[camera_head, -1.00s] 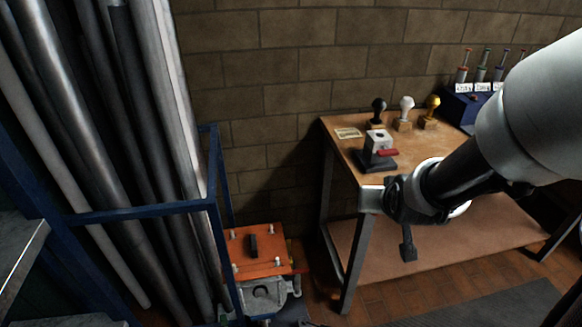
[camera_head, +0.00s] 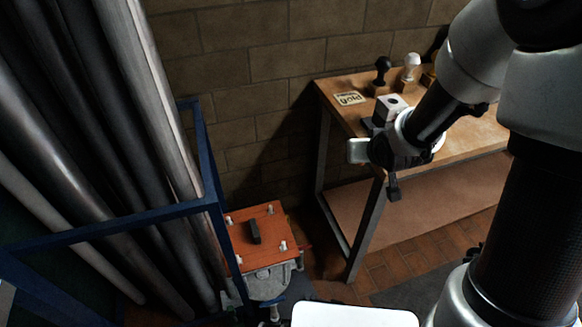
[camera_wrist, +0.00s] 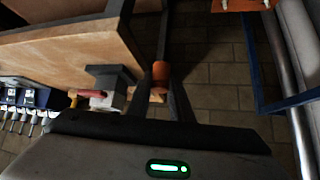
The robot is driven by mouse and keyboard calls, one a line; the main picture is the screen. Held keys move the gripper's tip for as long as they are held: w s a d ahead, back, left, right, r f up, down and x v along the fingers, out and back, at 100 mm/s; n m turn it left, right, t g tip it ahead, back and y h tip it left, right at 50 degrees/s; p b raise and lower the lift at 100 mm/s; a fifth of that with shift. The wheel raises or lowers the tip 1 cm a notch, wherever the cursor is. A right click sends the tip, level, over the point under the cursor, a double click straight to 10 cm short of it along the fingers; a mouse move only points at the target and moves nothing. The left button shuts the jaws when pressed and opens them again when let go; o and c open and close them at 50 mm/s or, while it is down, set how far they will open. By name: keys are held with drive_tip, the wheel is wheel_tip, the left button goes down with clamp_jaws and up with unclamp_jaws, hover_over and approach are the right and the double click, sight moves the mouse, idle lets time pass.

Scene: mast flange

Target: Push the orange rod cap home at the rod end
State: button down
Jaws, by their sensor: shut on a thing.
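In the wrist view a small orange cap (camera_wrist: 160,73) sits between the fingertips of my gripper (camera_wrist: 162,86), which is shut on it. The cap looks short and round. In the head view my gripper (camera_head: 393,188) hangs in front of the workbench's near left corner, with its dark fingers pointing down. The cap cannot be made out in that view. No rod end can be told for certain in either view.
A wooden workbench (camera_head: 460,135) carries a red-handled press and several stamps. A blue rack (camera_head: 215,180) with long metal pipes (camera_head: 150,130) stands at left. Between them is an orange plate (camera_head: 258,232) with white studs on a grey base. Brick floor (camera_head: 385,265) shows between.

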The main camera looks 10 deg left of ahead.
drive_tip(key=w+a+f+n+y+b, duration=0.1)
drive_tip(key=w+a+f, duration=0.15)
drive_tip(key=f, duration=0.25)
drive_tip(key=w+a+f+n+y+b, duration=0.1)
drive_tip(key=a+f, duration=0.3)
drive_tip(key=f, duration=0.1)
drive_tip(key=s+a+f+n+g+y+b, duration=0.1)
drive_tip(key=a+f, duration=0.5)
drive_tip(key=f, duration=0.6)
drive_tip(key=s+a+f+n+g+y+b, duration=0.2)
drive_tip(key=a+f, duration=0.5)
drive_tip(key=f, duration=0.4)
drive_tip(key=s+n+b, duration=0.1)
drive_tip(key=s+n, duration=0.1)
drive_tip(key=n, duration=0.1)
drive_tip(key=shift+s+a+f+y, duration=0.3)
drive_tip(key=shift+f, duration=0.1)
drive_tip(key=shift+d+n, duration=0.1)
drive_tip(key=shift+n, duration=0.2)
drive_tip(key=b, duration=0.5)
hover_over(284, 243)
drive_tip(key=shift+g, duration=0.3)
drive_tip(key=shift+f, duration=2.9)
drive_tip(key=shift+f+b, duration=1.05)
drive_tip(key=shift+f, duration=0.1)
drive_tip(key=shift+f+b, duration=0.4)
drive_tip(key=shift+f, duration=0.6)
drive_tip(key=c, duration=1.5)
unclamp_jaws()
